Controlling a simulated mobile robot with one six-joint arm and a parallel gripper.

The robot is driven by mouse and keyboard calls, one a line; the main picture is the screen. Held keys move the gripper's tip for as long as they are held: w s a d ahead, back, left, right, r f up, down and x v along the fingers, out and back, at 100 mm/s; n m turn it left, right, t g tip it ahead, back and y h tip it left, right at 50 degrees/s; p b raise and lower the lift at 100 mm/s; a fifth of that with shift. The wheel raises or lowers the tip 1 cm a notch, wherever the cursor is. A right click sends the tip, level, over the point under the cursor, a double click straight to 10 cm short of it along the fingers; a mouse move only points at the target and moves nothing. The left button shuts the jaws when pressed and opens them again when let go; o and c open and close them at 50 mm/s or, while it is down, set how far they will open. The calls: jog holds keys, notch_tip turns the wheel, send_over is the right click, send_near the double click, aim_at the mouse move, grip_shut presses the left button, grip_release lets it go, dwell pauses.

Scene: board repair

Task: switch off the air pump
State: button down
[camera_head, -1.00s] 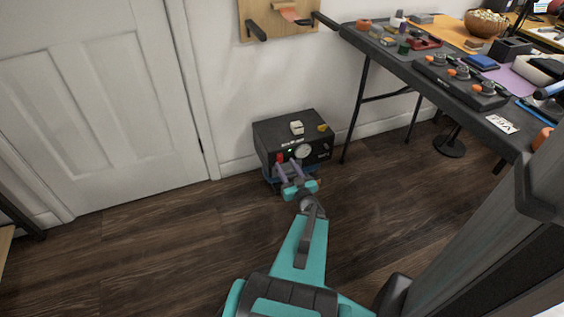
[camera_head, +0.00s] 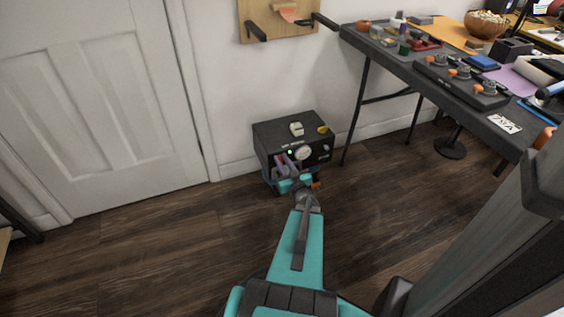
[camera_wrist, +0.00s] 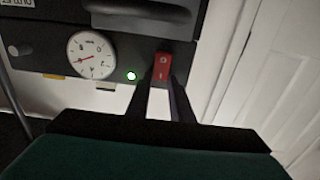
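The air pump (camera_head: 262,136) is a dark box low by the wall, with a round white gauge on its front. In the wrist view the pump front (camera_wrist: 45,55) appears upside down, with the gauge (camera_wrist: 90,54) and a lit green lamp (camera_wrist: 131,76). The red rocker switch (camera_wrist: 161,68) is beside the lamp. My gripper (camera_wrist: 167,84) is at the pump front, its two dark fingers slightly apart with the switch between or just beyond their tips. I cannot tell whether they touch it. In the head view the fingers (camera_head: 287,162) cover the switch.
A dark table (camera_head: 430,78) with tools and parts stands at the right, its legs near the pump. A white door (camera_head: 95,100) is at the left. A wooden wall board (camera_head: 272,22) hangs above the pump. The wooden floor (camera_head: 150,250) at left is clear.

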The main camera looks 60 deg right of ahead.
jog(key=shift+f+t+h+b, duration=0.3)
jog(key=shift+f+t+b, duration=0.1)
jog(key=shift+b, duration=0.8)
jog(key=b, duration=0.2)
jog(key=t+h+b, duration=0.1)
jog(key=shift+s+a+f+b, duration=0.1)
jog(key=shift+f+b, duration=0.15)
jog(key=shift+b, duration=0.1)
jog(key=shift+t+b, duration=0.45)
jog(key=shift+t, duration=0.05)
jog(key=shift+r, duration=0.1)
jog(key=c, duration=1.6)
grip_release()
jog(key=shift+o, duration=0.2)
jog(key=shift+s, duration=0.1)
jog(key=shift+h, duration=0.3)
jog(key=p+v, duration=0.4)
jog(key=v, duration=0.9)
jog(key=shift+s+a, duration=0.3)
